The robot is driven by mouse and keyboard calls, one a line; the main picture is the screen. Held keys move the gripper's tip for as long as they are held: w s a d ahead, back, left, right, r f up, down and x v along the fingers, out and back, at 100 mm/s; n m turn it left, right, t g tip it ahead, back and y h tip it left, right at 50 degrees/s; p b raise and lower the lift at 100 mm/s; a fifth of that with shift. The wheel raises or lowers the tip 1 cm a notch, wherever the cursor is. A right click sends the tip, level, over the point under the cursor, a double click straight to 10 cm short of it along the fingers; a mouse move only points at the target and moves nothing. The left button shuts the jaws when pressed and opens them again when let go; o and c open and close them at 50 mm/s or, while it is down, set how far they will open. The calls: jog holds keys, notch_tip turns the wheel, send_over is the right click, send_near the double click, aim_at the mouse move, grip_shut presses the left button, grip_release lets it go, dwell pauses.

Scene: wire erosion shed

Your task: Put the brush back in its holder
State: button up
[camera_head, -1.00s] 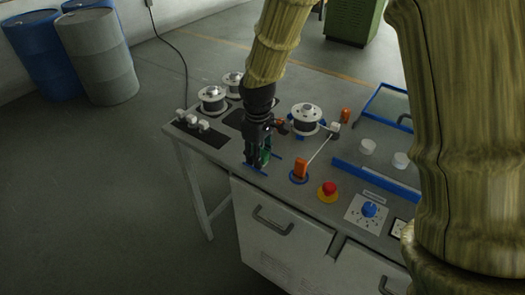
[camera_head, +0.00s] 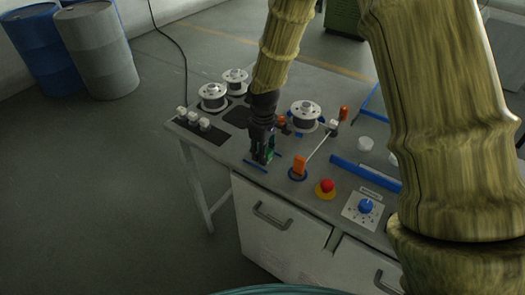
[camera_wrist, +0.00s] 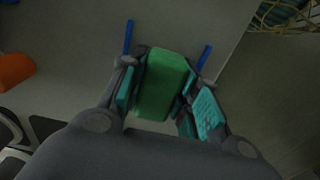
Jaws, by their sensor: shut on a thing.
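My gripper (camera_head: 263,158) points down over the front left part of the grey bench. In the wrist view my gripper (camera_wrist: 160,90) is shut on a green block, which I take to be the brush (camera_wrist: 162,85), with teal finger pads on both sides. The brush also shows as a small green patch in the head view (camera_head: 269,155). Its lower end is hidden. Two short blue strips (camera_head: 255,166) lie on the bench on either side of the gripper. I cannot tell if they belong to the holder.
An orange post on a blue ring (camera_head: 299,166) and a red button (camera_head: 326,186) stand right of the gripper. Wire spools (camera_head: 306,114) stand behind. White knobs (camera_head: 192,119) are at the left. The bench's front edge is close.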

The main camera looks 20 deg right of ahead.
jog(key=o, duration=1)
jog(key=shift+f, duration=0.15)
jog(key=shift+o, duration=0.2)
notch_tip(320, 180, up, 12)
jog(key=b, duration=0.3)
jog(key=shift+r, duration=0.2)
